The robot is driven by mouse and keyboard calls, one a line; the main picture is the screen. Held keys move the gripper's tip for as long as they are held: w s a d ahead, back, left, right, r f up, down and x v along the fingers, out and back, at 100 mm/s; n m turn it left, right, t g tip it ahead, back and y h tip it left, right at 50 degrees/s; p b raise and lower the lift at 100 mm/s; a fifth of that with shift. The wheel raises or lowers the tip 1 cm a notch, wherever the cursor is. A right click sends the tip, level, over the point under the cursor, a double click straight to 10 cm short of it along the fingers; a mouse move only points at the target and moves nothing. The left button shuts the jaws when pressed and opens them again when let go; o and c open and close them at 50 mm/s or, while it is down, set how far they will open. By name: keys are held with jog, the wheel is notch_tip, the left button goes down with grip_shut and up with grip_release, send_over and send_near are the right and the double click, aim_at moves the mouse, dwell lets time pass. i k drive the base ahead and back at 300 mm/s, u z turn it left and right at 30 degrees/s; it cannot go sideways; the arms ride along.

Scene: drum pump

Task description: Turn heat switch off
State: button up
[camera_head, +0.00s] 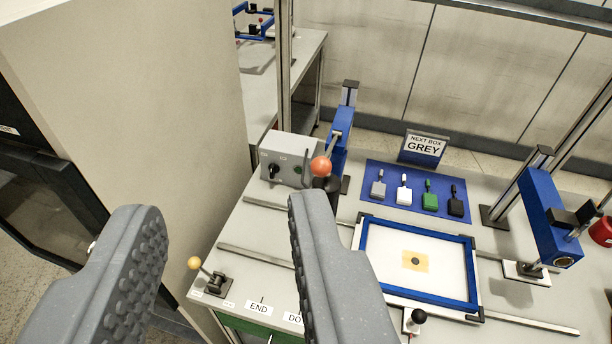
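A grey control box (290,158) stands at the back left of the workbench. It has a black rotary knob (273,171), which may be the heat switch, and a small green button (298,170). Its labels are too small to read, and I cannot tell the knob's setting. My gripper (225,205) is open and empty, its two ridged grey fingers wide apart in the foreground. The box and knob show beyond the gap, nearer the right finger's tip. Nothing touches the knob.
An orange ball-topped lever (321,167) stands just right of the box. A yellow-knobbed lever (194,263) is at the bench's left corner. A blue frame (470,270) lies on the bench. A tall beige cabinet (130,100) blocks the left side.

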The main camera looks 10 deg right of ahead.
aim_at(273, 168)
jog(key=z, duration=0.05)
jog(key=i, duration=1)
